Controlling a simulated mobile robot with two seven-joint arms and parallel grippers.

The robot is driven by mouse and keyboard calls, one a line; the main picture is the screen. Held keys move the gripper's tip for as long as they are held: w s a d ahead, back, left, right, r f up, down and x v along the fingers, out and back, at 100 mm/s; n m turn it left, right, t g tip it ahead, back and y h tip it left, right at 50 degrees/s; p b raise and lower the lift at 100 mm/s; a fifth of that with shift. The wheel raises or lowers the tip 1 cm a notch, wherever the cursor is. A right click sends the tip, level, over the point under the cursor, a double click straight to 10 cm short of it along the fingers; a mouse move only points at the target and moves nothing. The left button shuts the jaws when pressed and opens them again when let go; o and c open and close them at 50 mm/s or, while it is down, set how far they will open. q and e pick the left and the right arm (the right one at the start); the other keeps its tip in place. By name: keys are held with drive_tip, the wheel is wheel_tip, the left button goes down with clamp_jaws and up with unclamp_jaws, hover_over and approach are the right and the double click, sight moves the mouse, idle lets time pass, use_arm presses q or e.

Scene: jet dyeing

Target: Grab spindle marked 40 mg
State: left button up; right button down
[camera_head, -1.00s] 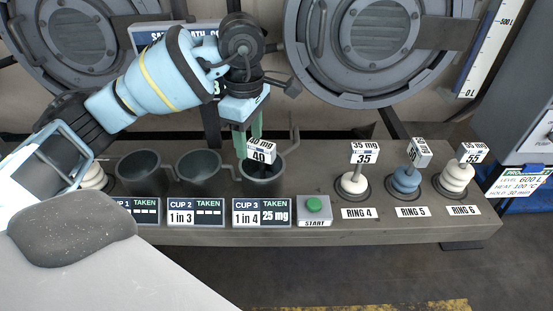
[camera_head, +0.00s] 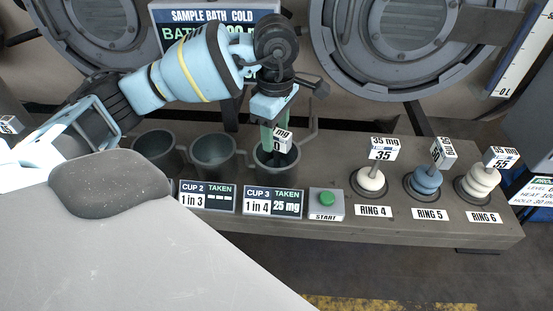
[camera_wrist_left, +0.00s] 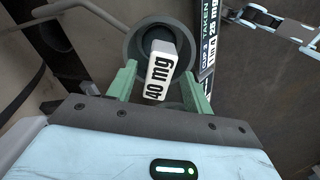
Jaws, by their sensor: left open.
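The spindle marked 40 mg (camera_head: 283,138) stands at cup 3 (camera_head: 277,172), its white tag above the cup mouth. In the left wrist view the tag (camera_wrist_left: 161,72) reads "40 mg" clearly, with a dark round cup opening behind it. My left gripper (camera_head: 274,134) is over cup 3 with green fingers pointing down. In its wrist view the fingers are apart, one on each side of the tag, with gaps showing. The spindle's lower part is hidden in the cup.
Cup 2 (camera_head: 213,156) and another cup (camera_head: 157,150) stand to the left. The green start button (camera_head: 327,199) is right of cup 3. Tagged posts at ring 4 (camera_head: 371,180), ring 5 (camera_head: 427,181) and ring 6 (camera_head: 479,185) stand farther right. The sample bath sign (camera_head: 205,18) is behind.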

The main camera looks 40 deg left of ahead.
sight(277, 143)
use_arm(q)
wheel_tip(277, 143, down, 4)
drive_tip(key=shift+w+f, duration=0.1)
drive_tip(key=shift+c, duration=0.3)
clamp_jaws()
